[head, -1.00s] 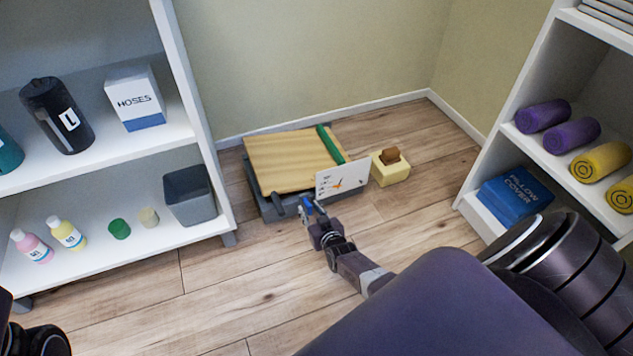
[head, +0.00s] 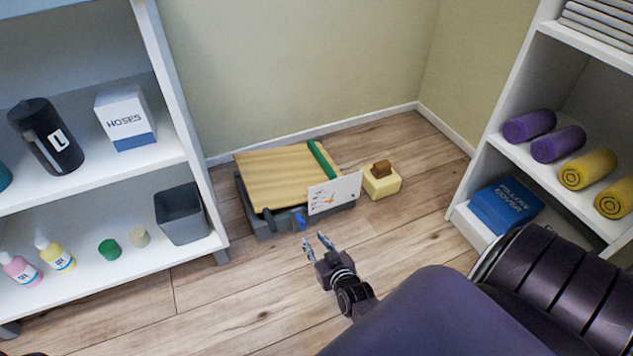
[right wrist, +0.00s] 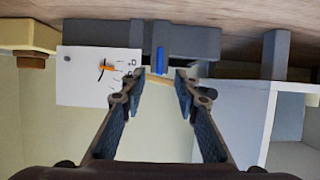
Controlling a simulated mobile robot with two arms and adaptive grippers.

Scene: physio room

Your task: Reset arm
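My right gripper (head: 319,243) is open and empty above the wooden floor, just in front of a low grey platform (head: 280,223) with a wooden board (head: 277,178) on top. In the right wrist view the open fingers (right wrist: 160,84) point toward the platform's front, where a small blue lever (right wrist: 160,60) shows between them. The lever also shows in the head view (head: 299,221), apart from the fingers. A white card (head: 334,194) with an orange mark stands at the platform's front right. My left gripper is out of view.
A yellow block (head: 382,183) with a brown piece on top sits right of the platform. A left shelf (head: 100,265) holds bottles, a grey bin (head: 182,214) and a hoses box (head: 125,118). A right shelf (head: 472,222) holds rolled towels. Floor before the platform is clear.

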